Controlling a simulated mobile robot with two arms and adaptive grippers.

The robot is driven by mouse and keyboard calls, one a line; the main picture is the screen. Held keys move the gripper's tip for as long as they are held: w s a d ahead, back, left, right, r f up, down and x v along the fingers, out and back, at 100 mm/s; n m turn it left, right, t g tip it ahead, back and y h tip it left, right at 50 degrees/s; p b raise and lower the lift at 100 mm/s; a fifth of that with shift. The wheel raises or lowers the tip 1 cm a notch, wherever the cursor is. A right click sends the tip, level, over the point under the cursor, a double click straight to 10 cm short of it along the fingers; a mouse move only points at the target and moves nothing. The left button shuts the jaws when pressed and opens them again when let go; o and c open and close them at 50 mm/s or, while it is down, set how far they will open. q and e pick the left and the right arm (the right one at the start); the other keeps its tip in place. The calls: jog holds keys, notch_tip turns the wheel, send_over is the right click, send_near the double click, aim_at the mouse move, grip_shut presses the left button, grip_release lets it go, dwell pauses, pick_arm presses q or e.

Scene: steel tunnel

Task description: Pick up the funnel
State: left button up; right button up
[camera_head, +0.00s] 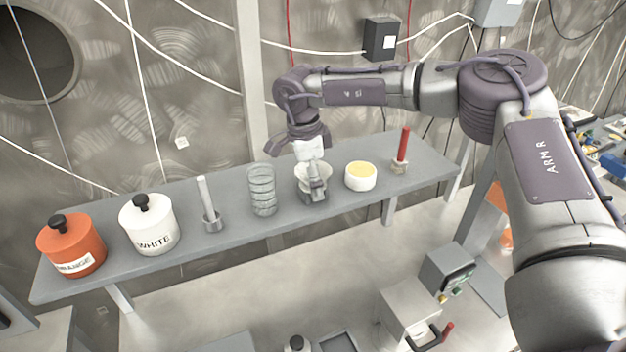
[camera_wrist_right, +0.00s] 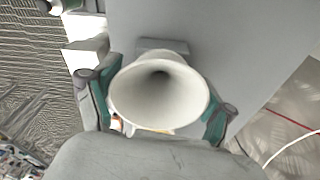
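The white funnel (camera_head: 304,176) is on the grey shelf among a row of objects. In the right wrist view the funnel (camera_wrist_right: 160,92) shows its wide round mouth towards the camera, with a dark hole in its middle. My right gripper (camera_head: 315,183) reaches down to it from above and hides part of it. In the right wrist view my right gripper's (camera_wrist_right: 162,110) teal-padded fingers stand on both sides of the funnel, very close to its rim. I cannot tell whether they press on it. My left gripper is not in view.
On the shelf (camera_head: 105,192), a clear coil-like cylinder (camera_head: 262,190) stands just left of the funnel. A white dish with yellow contents (camera_head: 360,175) stands close right. Further out are a red-handled item (camera_head: 403,150), a metal rod in a cup (camera_head: 208,205), and white (camera_head: 148,225) and orange (camera_head: 70,247) pots.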

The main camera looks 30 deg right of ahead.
jog(key=c, duration=0.7)
